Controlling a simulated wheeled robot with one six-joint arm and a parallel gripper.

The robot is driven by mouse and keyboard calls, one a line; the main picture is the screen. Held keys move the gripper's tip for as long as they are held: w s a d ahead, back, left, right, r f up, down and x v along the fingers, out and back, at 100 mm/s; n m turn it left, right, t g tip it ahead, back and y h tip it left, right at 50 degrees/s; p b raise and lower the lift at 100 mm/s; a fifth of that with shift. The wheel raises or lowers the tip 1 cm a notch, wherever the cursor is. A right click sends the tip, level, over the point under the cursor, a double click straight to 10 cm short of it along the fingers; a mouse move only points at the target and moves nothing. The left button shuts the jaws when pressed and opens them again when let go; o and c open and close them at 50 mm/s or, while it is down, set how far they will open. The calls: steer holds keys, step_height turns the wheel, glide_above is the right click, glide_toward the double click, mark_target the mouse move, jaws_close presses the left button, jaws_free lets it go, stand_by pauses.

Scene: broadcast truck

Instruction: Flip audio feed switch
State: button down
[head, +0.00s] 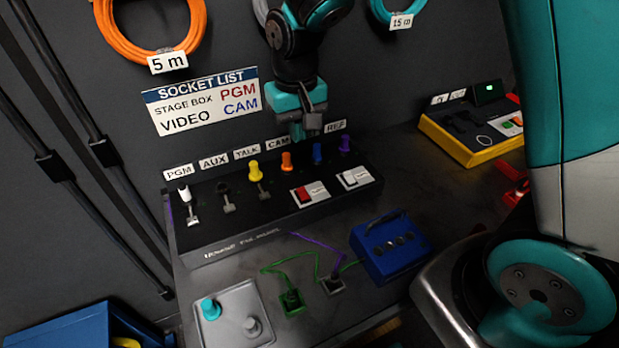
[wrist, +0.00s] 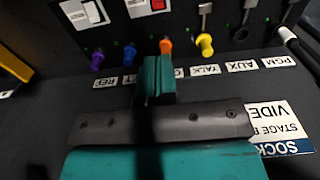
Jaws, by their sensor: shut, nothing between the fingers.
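A black panel (head: 236,238) carries labelled sockets and switches; no label reading audio feed is legible. Metal toggle levers (head: 228,205) stand below PGM, AUX and TALK. A red rocker switch (head: 301,194) and a white rocker switch (head: 351,179) sit to the right; they show in the wrist view as the red rocker (wrist: 157,5) and white rocker (wrist: 92,12). My gripper (head: 297,134) is shut and empty at the panel's back edge, near the orange plug (head: 287,161). In the wrist view my gripper (wrist: 155,80) points toward the orange plug (wrist: 166,46); contact cannot be told.
Yellow (head: 254,167), blue (head: 318,152) and purple (head: 345,144) plugs flank the orange one. A blue box (head: 389,250), green and purple cables and a grey plate (head: 236,311) lie in front. A yellow-edged box (head: 463,150) stands at right. The wall is close behind.

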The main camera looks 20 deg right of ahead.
steer(key=shift+d, duration=0.1)
steer(key=p, duration=0.2)
glide_toward(300, 189)
step_height(300, 189, down, 7)
steer(key=shift+w+r, duration=0.1)
steer(key=shift+r, duration=0.1)
steer(key=shift+f, duration=0.5)
steer(key=shift+f, duration=0.3)
steer(key=shift+r, duration=0.1)
steer(key=shift+s+r, duration=0.3)
steer(key=shift+s, duration=0.45)
